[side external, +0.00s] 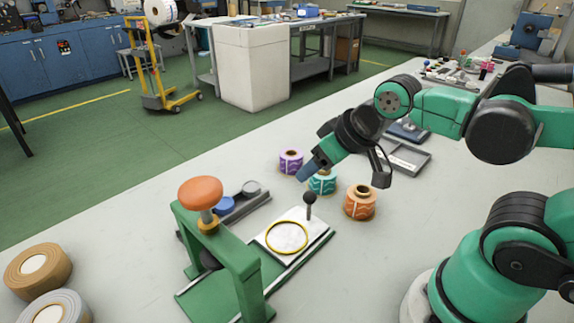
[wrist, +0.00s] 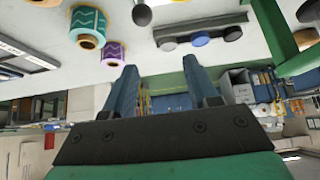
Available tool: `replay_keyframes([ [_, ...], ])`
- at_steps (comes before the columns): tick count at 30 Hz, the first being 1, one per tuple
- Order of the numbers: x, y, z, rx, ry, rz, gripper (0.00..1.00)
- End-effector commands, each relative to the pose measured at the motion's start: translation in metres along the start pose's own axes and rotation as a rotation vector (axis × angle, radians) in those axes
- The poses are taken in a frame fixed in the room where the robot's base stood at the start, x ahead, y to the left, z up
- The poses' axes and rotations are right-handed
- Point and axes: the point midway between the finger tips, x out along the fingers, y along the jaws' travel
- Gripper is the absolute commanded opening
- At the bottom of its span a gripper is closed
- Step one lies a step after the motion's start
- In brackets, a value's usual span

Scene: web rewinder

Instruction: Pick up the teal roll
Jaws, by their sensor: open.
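The teal roll (side external: 322,184) stands upright on the pale table, between a purple roll (side external: 291,162) and an orange roll (side external: 360,203). My gripper (side external: 307,171) overlaps the upper left of the teal roll in the side view, partly hiding it. In the wrist view the teal roll (wrist: 88,26) lies to the upper left, outside my fingers. There my gripper (wrist: 160,64) is open with nothing held between its fingers. The fingers are tilted, and the purple roll (wrist: 113,54) is near the left fingertip.
A green press (side external: 235,250) with an orange knob stands at the front, beside a white plate with a yellow ring (side external: 287,237). Tan and grey rolls (side external: 38,268) sit front left. A grey tray (side external: 408,157) lies behind the orange roll.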

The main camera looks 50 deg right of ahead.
Motion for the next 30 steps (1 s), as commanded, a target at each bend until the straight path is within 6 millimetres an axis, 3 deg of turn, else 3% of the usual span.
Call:
replay_keyframes([
  [3,0.0,0.0,0.0,0.0,0.0,0.0,0.53],
  [8,0.0,0.0,0.0,0.0,0.0,0.0,0.95],
  [9,0.0,0.0,0.0,0.0,0.0,0.0,1.0],
  [20,0.003,0.008,-0.007,-0.04,-0.042,0.011,1.0],
  [26,0.023,0.04,-0.024,-0.187,-0.191,0.009,1.0],
  [30,0.047,0.069,-0.029,-0.302,-0.302,-0.035,1.0],
])
